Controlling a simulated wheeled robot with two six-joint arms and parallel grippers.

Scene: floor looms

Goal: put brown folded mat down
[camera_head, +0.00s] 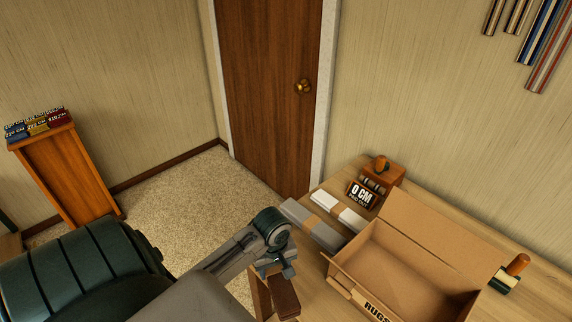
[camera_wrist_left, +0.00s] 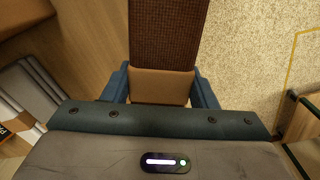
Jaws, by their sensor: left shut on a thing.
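The brown folded mat (camera_head: 284,297) is held by my left gripper (camera_head: 277,270) at the left edge of the wooden table. In the left wrist view the mat (camera_wrist_left: 168,38) is dark, woven and long, with a tan band (camera_wrist_left: 161,86) around its near end. The blue fingers of the left gripper (camera_wrist_left: 161,88) lie on both sides of that banded end. The mat spans the line between wood and carpet in that view. I cannot tell whether it touches the table. My right gripper is not in view.
On the table (camera_head: 540,298) stands an open cardboard box (camera_head: 410,258) marked RUGS, right of the mat. Grey and white folded pieces (camera_head: 318,222), a 0 CM sign (camera_head: 362,194) and a stamp (camera_head: 512,272) lie around it. A wooden stand (camera_head: 68,172) is at far left.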

